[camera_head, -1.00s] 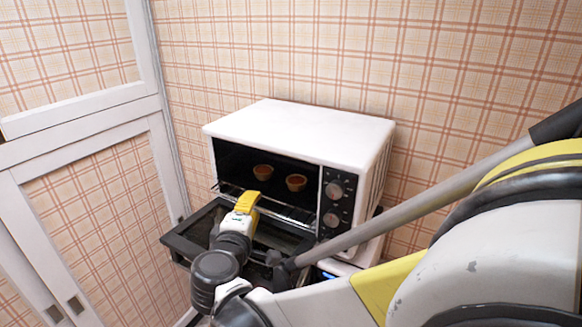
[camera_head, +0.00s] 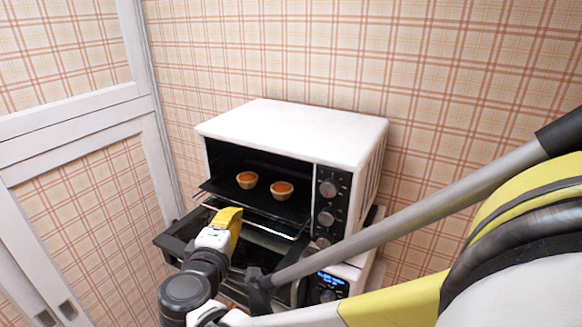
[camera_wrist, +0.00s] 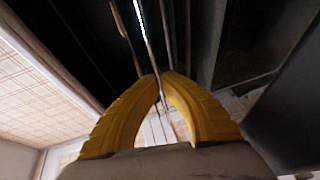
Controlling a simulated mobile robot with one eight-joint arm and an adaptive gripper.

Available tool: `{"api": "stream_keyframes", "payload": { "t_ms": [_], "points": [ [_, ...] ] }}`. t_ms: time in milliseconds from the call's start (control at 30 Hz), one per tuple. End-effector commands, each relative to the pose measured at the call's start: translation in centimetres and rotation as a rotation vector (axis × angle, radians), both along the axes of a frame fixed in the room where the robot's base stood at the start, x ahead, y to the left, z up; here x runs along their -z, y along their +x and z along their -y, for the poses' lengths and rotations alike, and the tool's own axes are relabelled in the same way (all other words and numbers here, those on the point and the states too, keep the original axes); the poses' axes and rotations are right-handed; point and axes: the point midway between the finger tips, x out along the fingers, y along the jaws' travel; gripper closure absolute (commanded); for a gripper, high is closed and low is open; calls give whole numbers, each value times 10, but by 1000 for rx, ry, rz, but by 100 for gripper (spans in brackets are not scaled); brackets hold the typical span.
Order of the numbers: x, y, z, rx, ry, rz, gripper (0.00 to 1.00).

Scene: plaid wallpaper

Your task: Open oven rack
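The white toaster oven (camera_head: 295,130) stands by the wall with its door (camera_head: 176,243) hanging open. Its dark rack (camera_head: 258,205) is slid partly out over the door and carries two small tarts, a left one (camera_head: 247,180) and a right one (camera_head: 282,190). My gripper (camera_head: 231,212) is at the rack's front edge. In the wrist view, its yellow fingertips (camera_wrist: 160,82) come together on a thin rack wire (camera_wrist: 148,40). The exact contact is small and dark. My gripper hides part of the door and front edge in the head view.
Control knobs (camera_head: 327,188) line the oven's right side. Another appliance with a lit blue display (camera_head: 331,281) is below the oven. A white-framed panel door (camera_head: 85,130) stands at the left. The plaid wall is close behind the oven.

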Motion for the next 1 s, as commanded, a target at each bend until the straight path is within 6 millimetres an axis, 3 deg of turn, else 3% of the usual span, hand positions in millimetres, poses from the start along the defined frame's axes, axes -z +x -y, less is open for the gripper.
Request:
{"api": "stream_keyframes", "payload": {
  "t_ms": [100, 167, 200, 567, 1000],
  "points": [
    [1, -4, -3, -7, 1, -2, 100],
    [1, -4, -3, -7, 1, -2, 79],
    [1, -4, -4, -8, 1, -2, 74],
    [0, -8, -4, -10, 1, -2, 74],
    [-11, -70, -3, -7, 0, -2, 74]
  ]
}}
